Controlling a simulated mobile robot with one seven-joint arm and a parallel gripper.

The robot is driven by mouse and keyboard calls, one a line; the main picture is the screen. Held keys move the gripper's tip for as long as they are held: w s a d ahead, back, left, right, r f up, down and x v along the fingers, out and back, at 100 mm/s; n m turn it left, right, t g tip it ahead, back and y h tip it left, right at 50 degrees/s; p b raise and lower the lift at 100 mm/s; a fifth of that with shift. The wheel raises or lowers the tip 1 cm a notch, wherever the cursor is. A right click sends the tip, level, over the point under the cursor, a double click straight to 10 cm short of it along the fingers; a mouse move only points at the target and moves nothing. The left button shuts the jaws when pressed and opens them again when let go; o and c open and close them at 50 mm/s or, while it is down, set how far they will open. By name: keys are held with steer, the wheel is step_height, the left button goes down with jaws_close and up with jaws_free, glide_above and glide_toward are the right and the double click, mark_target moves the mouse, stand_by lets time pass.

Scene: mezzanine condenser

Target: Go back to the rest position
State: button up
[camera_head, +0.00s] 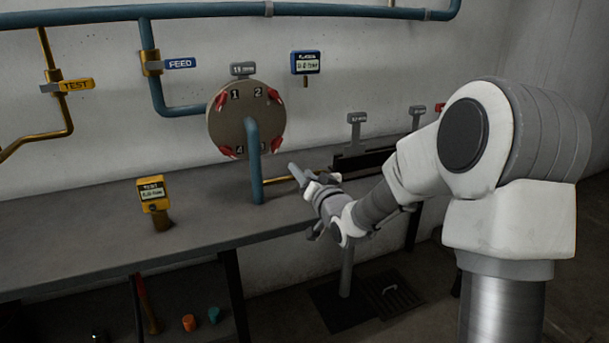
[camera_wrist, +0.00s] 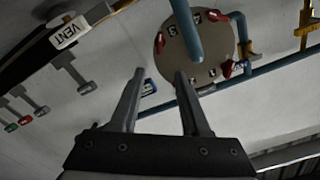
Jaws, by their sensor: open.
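My gripper (camera_head: 314,188) is stretched out over the grey bench, just right of the blue vertical pipe in front of the round plate. In the wrist view my gripper (camera_wrist: 158,75) shows two separated fingers with nothing between them. The round tan plate (camera_head: 232,125) has red clamps around its rim and numbers on its face; 1, 2 and 4 can be read. It also shows in the wrist view (camera_wrist: 178,45), upside down beyond the fingertips. Whether the gripper touches the blue pipe (camera_head: 254,165) cannot be told.
A blue gauge (camera_head: 306,63) is on the wall. Grey tagged posts (camera_head: 356,120) stand on a dark rack at the right. Orange (camera_head: 188,322) and teal (camera_head: 214,314) pieces lie below the bench. The bench's front left is clear.

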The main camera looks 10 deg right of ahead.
steer(key=shift+s+r, duration=0.1)
steer(key=shift+s, duration=0.1)
stand_by(0.4)
steer(key=s+d+n+g+h, duration=0.25)
steer(key=s+g, duration=0.35)
steer(key=s, duration=1.4)
steer(key=s+d+n+g+h, duration=0.1)
steer(key=s+d+g+h, duration=0.35)
steer(key=s, duration=1.45)
step_height(320, 180, up, 20)
steer(key=a+g+y+p, duration=0.1)
steer(key=y+p, duration=0.1)
steer(key=p, duration=1.8)
steer(key=shift+s+a+f, duration=0.15)
steer(key=shift+s+f, duration=0.05)
steer(key=shift+s, duration=0.05)
steer(key=shift+m, duration=0.25)
